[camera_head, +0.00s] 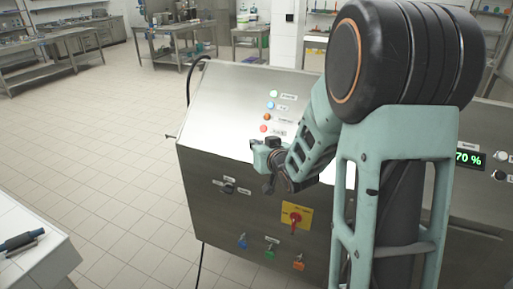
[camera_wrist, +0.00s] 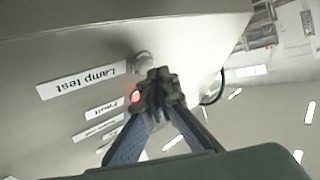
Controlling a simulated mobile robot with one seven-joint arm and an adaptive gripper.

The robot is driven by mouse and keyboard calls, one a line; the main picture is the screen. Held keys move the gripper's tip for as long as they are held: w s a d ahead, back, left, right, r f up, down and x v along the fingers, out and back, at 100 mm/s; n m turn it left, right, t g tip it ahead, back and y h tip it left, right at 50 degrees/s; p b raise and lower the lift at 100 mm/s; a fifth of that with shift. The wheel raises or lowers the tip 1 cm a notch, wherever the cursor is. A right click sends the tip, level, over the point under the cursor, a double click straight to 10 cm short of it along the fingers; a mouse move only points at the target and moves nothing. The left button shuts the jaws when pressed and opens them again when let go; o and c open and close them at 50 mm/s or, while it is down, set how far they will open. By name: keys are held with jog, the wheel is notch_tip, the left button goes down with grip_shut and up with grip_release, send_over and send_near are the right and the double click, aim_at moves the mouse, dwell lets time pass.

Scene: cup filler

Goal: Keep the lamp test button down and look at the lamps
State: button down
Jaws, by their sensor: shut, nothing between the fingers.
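The lamp test button (camera_wrist: 142,62) is a pale round button beside its "Lamp test" label (camera_wrist: 90,80) in the wrist view. My gripper (camera_wrist: 158,78) is shut and empty, its tips right at the button's edge. I cannot tell whether they touch it or push it down. In the head view my gripper (camera_head: 262,152) is against the panel below the lamps and hides the button. The lamps form a column: pale green (camera_head: 273,93), blue (camera_head: 270,105), orange (camera_head: 267,117) and red (camera_head: 263,128). All show bright colour; the red lamp (camera_wrist: 135,97) glows in the wrist view.
The steel cabinet (camera_head: 225,105) also carries a black selector (camera_head: 228,187), a red rotary switch on a yellow plate (camera_head: 294,218) and a green display reading 70 % (camera_head: 468,158). A white counter (camera_head: 30,262) is at lower left. Tiled floor (camera_head: 110,130) is clear on the left.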

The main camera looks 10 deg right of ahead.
jog(key=shift+w+d+f+b, duration=0.2)
jog(key=shift+w+f+b, duration=0.05)
jog(key=shift+f+b, duration=0.2)
dwell(0.6)
dwell(0.4)
jog(key=shift+s+a+r, duration=0.35)
jog(key=shift+s+r, duration=0.1)
jog(key=shift+r, duration=0.2)
jog(key=shift+s+a+r+p, duration=0.5)
jog(key=shift+s+r, duration=0.2)
jog(key=shift+r, duration=0.25)
jog(key=shift+s+a+r+p, duration=0.45)
jog(key=shift+s+r, duration=0.25)
jog(key=shift+r, duration=0.2)
